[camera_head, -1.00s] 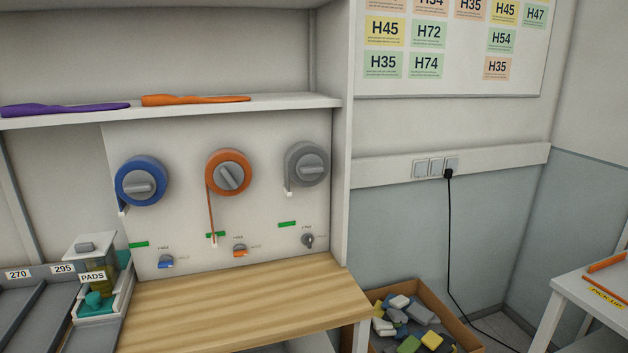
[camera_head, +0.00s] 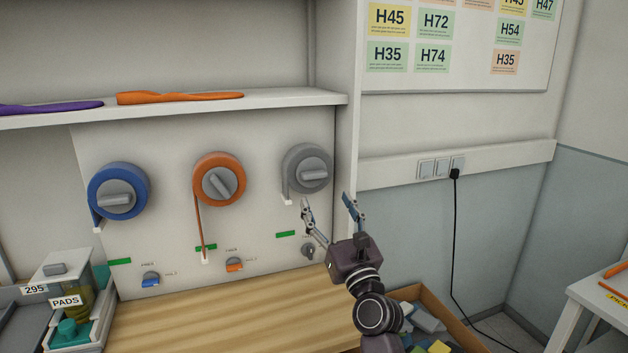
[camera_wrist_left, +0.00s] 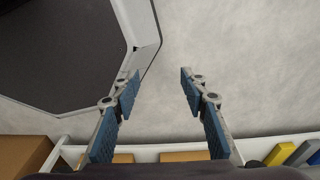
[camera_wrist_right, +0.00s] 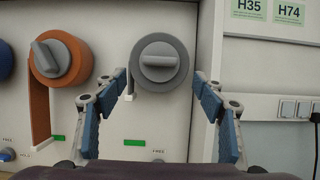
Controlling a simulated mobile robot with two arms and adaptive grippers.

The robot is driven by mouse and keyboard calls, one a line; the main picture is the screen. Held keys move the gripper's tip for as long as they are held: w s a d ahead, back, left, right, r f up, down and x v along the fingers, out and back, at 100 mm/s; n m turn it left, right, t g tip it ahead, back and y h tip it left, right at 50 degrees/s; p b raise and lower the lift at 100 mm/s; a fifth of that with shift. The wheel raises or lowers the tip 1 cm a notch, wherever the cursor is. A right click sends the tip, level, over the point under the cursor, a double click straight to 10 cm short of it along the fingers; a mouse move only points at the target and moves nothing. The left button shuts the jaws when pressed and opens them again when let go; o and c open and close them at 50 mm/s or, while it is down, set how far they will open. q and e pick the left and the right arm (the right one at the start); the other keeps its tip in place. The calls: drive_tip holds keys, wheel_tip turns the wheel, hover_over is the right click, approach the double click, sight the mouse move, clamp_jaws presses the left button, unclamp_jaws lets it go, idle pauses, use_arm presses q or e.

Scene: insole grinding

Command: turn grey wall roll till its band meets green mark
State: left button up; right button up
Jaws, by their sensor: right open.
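The grey wall roll (camera_head: 296,163) hangs on the white panel at the right of the row, with a ridged knob (camera_head: 314,176) on its front. Its short grey band ends in a pale tip (camera_head: 288,201), well above the green mark (camera_head: 286,234). In the right wrist view the roll (camera_wrist_right: 180,48) lies ahead, between the fingers, with the green mark (camera_wrist_right: 134,143) lower left. My right gripper (camera_head: 330,204) is open and empty, below and right of the roll, not touching it. My left gripper (camera_wrist_left: 160,85) shows only in its wrist view, open and empty above grey floor.
An orange roll (camera_head: 210,162) with a long band and a blue roll (camera_head: 100,179) hang to the left. Small switches (camera_head: 151,279) sit below them. A shelf (camera_head: 290,98) runs above; its side wall (camera_head: 347,150) stands right of the grey roll. The wooden worktop (camera_head: 240,310) is clear.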

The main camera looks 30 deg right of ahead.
sight(316, 179)
drive_tip(key=w+r, duration=0.1)
drive_tip(key=w+r+p, duration=0.1)
drive_tip(key=shift+w+d+r, duration=0.1)
drive_tip(key=shift+w+d, duration=0.25)
drive_tip(key=shift+w, duration=0.05)
drive_tip(key=x, duration=0.3)
drive_tip(key=shift+w+f+p, duration=0.2)
drive_tip(key=shift+w+p, duration=0.05)
drive_tip(key=shift+p, duration=0.05)
drive_tip(key=shift+w, duration=0.15)
drive_tip(key=shift+r, duration=0.15)
use_arm(q)
drive_tip(key=shift+s+r, duration=0.5)
drive_tip(key=shift+r, duration=0.3)
use_arm(e)
drive_tip(key=c, duration=1.2)
